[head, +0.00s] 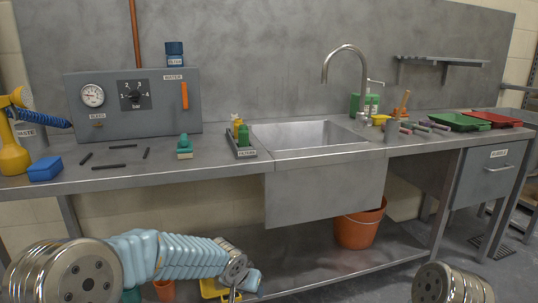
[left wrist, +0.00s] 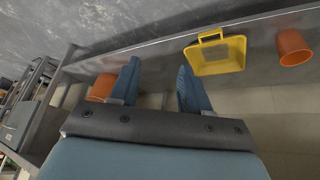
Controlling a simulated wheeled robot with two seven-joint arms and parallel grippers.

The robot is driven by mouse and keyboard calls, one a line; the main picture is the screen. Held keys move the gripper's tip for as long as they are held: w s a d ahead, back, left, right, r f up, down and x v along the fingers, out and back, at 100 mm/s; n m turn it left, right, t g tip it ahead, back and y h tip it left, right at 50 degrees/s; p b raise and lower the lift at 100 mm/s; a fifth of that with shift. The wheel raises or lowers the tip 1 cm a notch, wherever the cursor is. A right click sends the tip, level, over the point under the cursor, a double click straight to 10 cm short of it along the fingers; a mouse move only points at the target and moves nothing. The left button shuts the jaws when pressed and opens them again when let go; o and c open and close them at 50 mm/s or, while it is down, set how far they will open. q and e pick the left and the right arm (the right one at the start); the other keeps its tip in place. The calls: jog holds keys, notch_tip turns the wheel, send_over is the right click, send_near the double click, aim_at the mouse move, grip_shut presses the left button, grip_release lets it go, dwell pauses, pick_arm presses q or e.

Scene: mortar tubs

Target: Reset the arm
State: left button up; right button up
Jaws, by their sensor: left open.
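My left arm (head: 165,255), in a light blue sleeve, reaches in low from the left in the head view, in front of the bench's lower shelf. Its gripper (left wrist: 158,66) shows in the left wrist view with two blue fingers spread apart and nothing between them. In the head view I cannot make out its fingers clearly. Of my right arm only a metal joint (head: 450,285) shows at the lower right; its gripper is out of view.
The steel bench (head: 215,174) with a sink (head: 310,135) stands ahead. Below it are an orange bucket (head: 360,227) and a yellow tub (left wrist: 215,58), near the left gripper.

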pick_arm(q)
jog(key=s+a+f+n+g+h, duration=0.1)
jog(key=s+f, duration=0.5)
jog(key=f, duration=0.3)
jog(key=s+a+f+n+g+h, duration=0.1)
jog(key=s+f+g, duration=0.1)
jog(key=s+f, duration=0.5)
jog(key=s+a+f+n, duration=0.1)
jog(key=s+f, duration=0.4)
jog(key=s, duration=0.2)
jog(key=s+a+f+n+g, duration=0.1)
jog(key=s+a+f+n, duration=0.1)
jog(key=s+f, duration=0.3)
jog(key=s, duration=0.2)
jog(key=shift+s+a, duration=0.2)
jog(key=shift+s, duration=0.15)
jog(key=shift+a, duration=0.1)
jog(key=shift+c, duration=0.4)
